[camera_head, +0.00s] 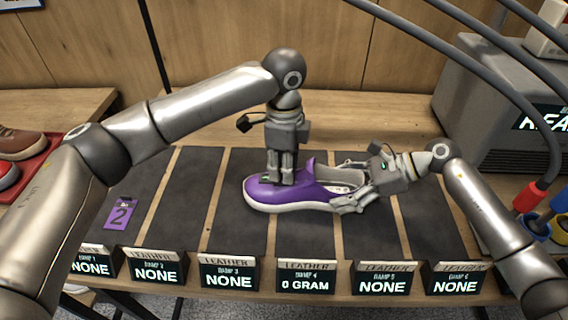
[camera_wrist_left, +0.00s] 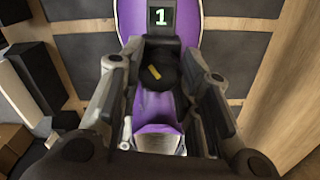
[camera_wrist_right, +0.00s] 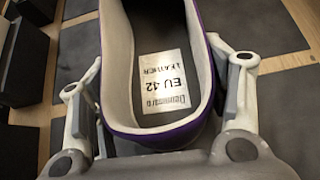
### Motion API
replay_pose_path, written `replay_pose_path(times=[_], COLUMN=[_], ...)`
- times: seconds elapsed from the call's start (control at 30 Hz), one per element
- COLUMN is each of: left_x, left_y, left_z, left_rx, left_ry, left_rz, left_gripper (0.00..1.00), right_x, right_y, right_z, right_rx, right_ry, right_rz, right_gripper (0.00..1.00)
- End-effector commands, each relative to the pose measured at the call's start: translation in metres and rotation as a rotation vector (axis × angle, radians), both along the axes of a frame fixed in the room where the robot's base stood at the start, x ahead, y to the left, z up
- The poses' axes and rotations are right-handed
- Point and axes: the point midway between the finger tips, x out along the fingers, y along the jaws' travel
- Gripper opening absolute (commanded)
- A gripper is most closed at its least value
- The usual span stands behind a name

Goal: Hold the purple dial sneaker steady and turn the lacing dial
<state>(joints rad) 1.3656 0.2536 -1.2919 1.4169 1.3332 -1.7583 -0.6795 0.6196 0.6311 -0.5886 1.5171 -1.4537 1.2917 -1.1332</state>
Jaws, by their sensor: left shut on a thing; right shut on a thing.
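The purple sneaker (camera_head: 318,186) with a white sole lies on a dark mat strip, toe to the left and heel to the right. My left gripper (camera_head: 279,180) points straight down on the shoe's front top. In the left wrist view its fingers (camera_wrist_left: 165,95) are closed around the black lacing dial (camera_wrist_left: 160,66), which has a yellow mark. A small display (camera_wrist_left: 160,17) beside the dial reads 1. My right gripper (camera_head: 352,200) is shut on the heel end; in the right wrist view its fingers stand on both sides of the heel (camera_wrist_right: 160,135). The insole label (camera_wrist_right: 163,88) reads EU 42, leather.
Several display boxes line the bench's front edge; the one before the shoe (camera_head: 307,276) reads 0 GRAM. A purple tag (camera_head: 121,214) marked 2 lies at left. A red tray (camera_head: 35,160) with shoes is far left, a grey machine (camera_head: 500,110) at back right.

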Motion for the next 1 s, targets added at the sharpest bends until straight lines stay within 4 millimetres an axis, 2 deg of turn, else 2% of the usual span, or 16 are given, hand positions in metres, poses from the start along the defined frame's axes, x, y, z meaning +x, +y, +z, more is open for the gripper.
replay_pose_path(times=[0.5,1.0], left_x=[0.0006,0.0008], left_y=[-0.0005,-0.0003], left_z=[0.0009,0.0009], left_rx=[0.000,0.001], left_ry=[-0.002,-0.002], left_rz=[-0.353,-0.436], left_gripper=[0.08,0.08], right_x=[-0.0005,-0.0005], right_y=[-0.0003,-0.0003], right_z=[-0.0011,-0.0011], right_rx=[-0.002,-0.003], right_ry=[0.000,0.000], right_rz=[0.002,0.002], right_gripper=[0.36,0.36])
